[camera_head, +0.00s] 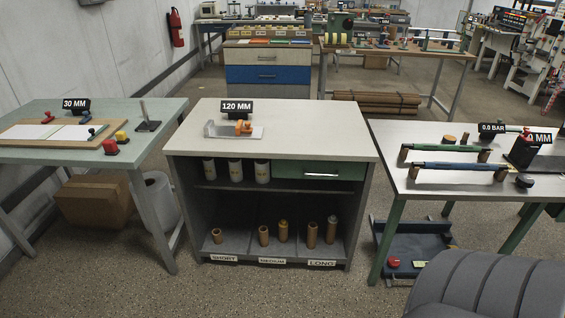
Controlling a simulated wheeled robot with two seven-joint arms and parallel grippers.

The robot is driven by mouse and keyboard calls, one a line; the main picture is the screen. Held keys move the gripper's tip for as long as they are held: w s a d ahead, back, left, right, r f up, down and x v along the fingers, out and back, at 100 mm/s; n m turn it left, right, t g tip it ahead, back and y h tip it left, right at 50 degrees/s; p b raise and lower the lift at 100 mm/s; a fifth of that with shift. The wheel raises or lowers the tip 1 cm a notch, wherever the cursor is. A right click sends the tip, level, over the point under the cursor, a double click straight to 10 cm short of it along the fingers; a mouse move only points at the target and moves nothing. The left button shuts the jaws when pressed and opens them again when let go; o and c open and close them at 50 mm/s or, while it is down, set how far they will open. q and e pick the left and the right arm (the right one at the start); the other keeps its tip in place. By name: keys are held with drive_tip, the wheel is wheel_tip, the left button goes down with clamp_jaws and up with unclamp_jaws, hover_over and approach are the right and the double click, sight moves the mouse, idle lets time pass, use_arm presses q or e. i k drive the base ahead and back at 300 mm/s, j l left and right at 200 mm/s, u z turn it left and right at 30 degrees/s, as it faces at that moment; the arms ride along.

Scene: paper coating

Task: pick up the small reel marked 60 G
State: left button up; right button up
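I cannot read a 60 G mark anywhere. Neither of my grippers shows in the head view.
Brown cores (283,231) stand on the cabinet's bottom shelf, labelled SHORT, MEDIUM and LONG. A device marked 120 MM (237,107) is on top. A green table (160,112) stands left, a grey table (400,207) right. Open floor (270,290) lies in front.

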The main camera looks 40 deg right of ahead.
sight(262, 165)
drive_tip(key=i+j+z, duration=0.2)
drive_tip(key=j+z, duration=0.25)
drive_tip(key=i+j+z, duration=0.15)
drive_tip(key=j+z, duration=0.3)
drive_tip(key=j, duration=0.15)
drive_tip(key=j+z, duration=0.5)
